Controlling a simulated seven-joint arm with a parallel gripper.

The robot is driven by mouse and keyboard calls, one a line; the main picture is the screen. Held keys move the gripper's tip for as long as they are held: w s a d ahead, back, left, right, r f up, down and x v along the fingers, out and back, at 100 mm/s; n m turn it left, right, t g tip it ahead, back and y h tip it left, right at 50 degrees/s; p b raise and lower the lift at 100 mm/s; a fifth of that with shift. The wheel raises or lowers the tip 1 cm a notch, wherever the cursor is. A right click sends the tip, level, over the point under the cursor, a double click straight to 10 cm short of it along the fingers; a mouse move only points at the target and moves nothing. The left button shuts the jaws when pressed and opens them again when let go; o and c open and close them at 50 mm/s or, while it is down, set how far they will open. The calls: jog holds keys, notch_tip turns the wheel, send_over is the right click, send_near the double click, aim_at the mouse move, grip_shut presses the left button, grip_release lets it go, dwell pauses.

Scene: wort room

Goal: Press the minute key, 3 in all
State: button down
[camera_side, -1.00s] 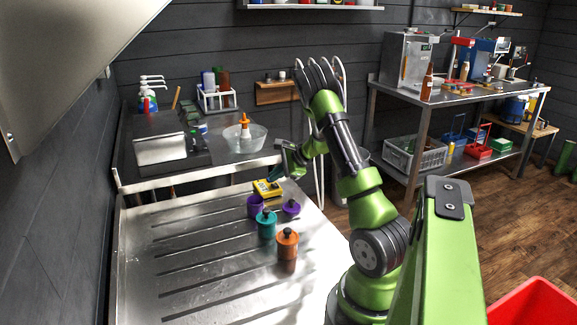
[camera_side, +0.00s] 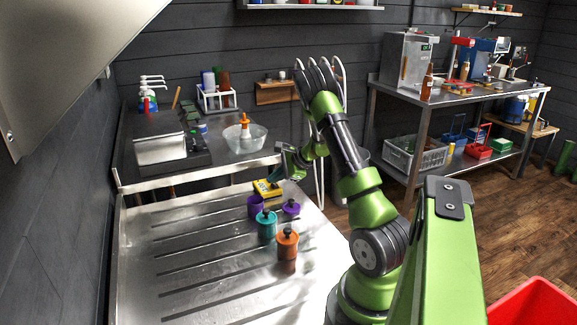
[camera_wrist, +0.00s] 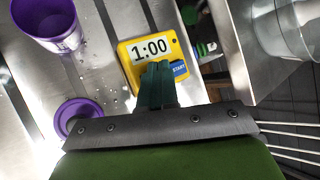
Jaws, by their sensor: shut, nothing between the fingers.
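The yellow timer (camera_side: 263,188) lies on the steel worktop near its back right corner. In the wrist view the timer (camera_wrist: 130,75) has a white display reading 1:00. A blue key marked START (camera_wrist: 179,68) shows at its lower right. My gripper (camera_side: 276,178) is shut and empty at the timer. In the wrist view the fingertips of my gripper (camera_wrist: 157,68) are over the timer's lower edge, just left of the blue key. They hide the part of the timer where another key could be. I cannot tell whether the tips touch it.
A clear bowl (camera_side: 245,137) stands on the back counter. The worktop's left side is free.

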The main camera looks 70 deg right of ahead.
aim_at(277, 186)
jog(key=shift+f, duration=0.4)
dwell(0.7)
jog(key=shift+r, duration=0.85)
jog(key=shift+r, duration=2.5)
jog(key=shift+a, duration=0.1)
dwell(0.5)
